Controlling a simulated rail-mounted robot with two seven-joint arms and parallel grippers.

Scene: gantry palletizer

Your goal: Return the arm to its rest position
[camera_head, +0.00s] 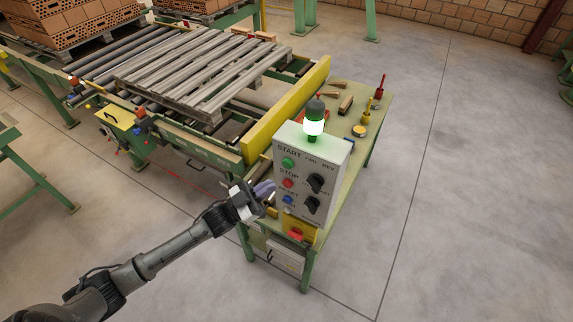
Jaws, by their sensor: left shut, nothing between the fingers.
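My left arm comes in from the lower left and reaches toward the control box. My left gripper (264,190) is shut and empty, close to the left side of the grey control box (318,160). I cannot tell whether it touches the box. The box front has a green START button (288,162), a red STOP button (288,183), a blue button (288,199) and two black knobs. A lamp (314,124) on top glows green-white. My right gripper is not in view.
The box stands on a green workbench (377,112) with small tools and wood pieces. A wooden pallet (200,75) lies on the roller conveyor behind, beside a yellow guard (290,108). Brick stacks (70,22) stand at the back left. The concrete floor (470,180) at right is clear.

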